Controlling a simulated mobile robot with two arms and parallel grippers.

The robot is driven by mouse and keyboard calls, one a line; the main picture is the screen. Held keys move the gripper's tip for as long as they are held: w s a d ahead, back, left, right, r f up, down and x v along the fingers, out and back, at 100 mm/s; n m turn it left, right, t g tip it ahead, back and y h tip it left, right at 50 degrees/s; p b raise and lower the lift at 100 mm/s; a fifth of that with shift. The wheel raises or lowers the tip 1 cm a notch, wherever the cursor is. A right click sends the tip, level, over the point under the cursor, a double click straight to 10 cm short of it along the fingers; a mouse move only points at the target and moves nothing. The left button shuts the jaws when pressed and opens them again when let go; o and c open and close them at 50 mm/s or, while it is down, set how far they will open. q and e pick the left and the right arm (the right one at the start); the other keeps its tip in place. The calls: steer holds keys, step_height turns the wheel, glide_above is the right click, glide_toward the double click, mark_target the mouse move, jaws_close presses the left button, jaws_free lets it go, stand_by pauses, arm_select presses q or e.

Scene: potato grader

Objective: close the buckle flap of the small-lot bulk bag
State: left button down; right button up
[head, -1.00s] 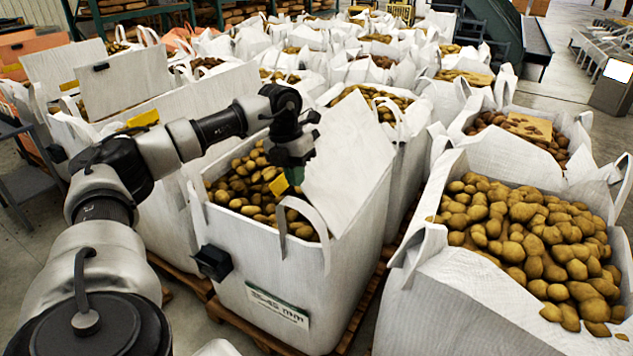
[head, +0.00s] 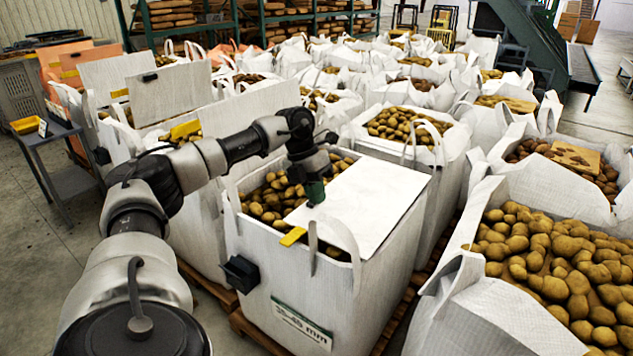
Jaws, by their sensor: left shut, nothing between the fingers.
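The bulk bag (head: 275,300) with the "35-45 mm" label stands in front of me, filled with potatoes (head: 262,200). Its white flap (head: 375,200) lies low and nearly flat over the right part of the opening. A yellow tab (head: 293,236) shows at the flap's front left corner. A black buckle part (head: 240,273) sits on the bag's left front corner, apart from the tab. My left gripper (head: 316,191) is shut and empty, its green-tipped fingers at the flap's left edge; I cannot tell if they touch it. My right gripper is not in view.
An open bag of potatoes (head: 560,255) stands close on the right. Bags on the left have raised white flaps (head: 170,93). Loop handles (head: 335,235) rise around the opening. More full bags crowd behind. A cart (head: 50,140) stands far left, with bare floor before it.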

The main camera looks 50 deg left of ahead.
arm_select(q)
steer(key=s+a+r+p, duration=0.2)
steer(key=a+r, duration=0.4)
steer(key=a, duration=0.3)
steer(key=shift+s+a+r+p, duration=0.15)
steer(key=shift+a+r+p, duration=0.05)
steer(key=shift+r+p, duration=0.15)
steer(key=shift+f, duration=0.1)
